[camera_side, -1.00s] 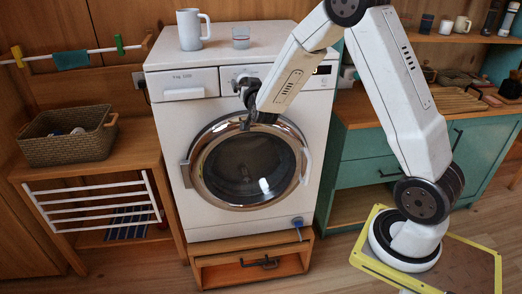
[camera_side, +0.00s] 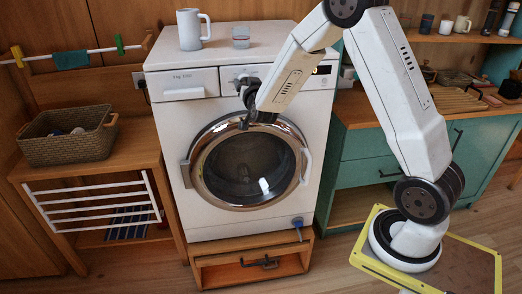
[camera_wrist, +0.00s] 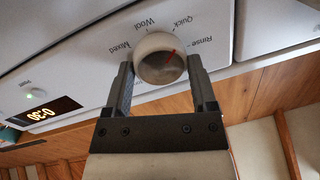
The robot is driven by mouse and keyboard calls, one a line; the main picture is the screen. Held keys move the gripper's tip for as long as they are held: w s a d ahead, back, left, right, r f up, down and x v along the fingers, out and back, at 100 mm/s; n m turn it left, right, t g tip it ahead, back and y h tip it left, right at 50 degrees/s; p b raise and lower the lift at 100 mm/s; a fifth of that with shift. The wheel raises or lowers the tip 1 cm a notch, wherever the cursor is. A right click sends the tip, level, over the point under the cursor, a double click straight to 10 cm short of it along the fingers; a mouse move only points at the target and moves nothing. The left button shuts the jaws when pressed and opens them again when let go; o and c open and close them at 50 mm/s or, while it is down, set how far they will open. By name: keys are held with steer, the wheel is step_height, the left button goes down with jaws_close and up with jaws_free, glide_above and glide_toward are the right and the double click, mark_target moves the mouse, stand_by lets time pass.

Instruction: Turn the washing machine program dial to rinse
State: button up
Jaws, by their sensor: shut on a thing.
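The washing machine (camera_side: 220,215) stands with its control panel at the top front. Its round pale program dial (camera_wrist: 157,52) shows in the wrist view with a red pointer mark. The mark points up and right, toward the side with the printed Quick (camera_wrist: 182,22) and Rinse (camera_wrist: 203,43) labels; I cannot tell exactly which it meets. Wool and Mixed are printed further left. My gripper (camera_wrist: 160,70) has one finger on each side of the dial and is shut on it. In the side view my gripper (camera_side: 245,92) is at the panel and hides the dial.
A lit display (camera_wrist: 45,112) reads 0:30 beside a green-lit button. The round door (camera_side: 245,165) below is closed. A wicker basket (camera_side: 70,145) sits on the left shelf.

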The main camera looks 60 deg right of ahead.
steer(key=shift+f+m+h, duration=0.1)
steer(key=shift+m+h, duration=0.4)
steer(key=shift+m, duration=3.8)
steer(key=o, duration=1.2)
steer(key=shift+c, duration=0.2)
steer(key=shift+s+a, duration=0.1)
steer(key=v, duration=0.7)
steer(key=shift+s+a, duration=0.2)
steer(key=shift+s, duration=0.05)
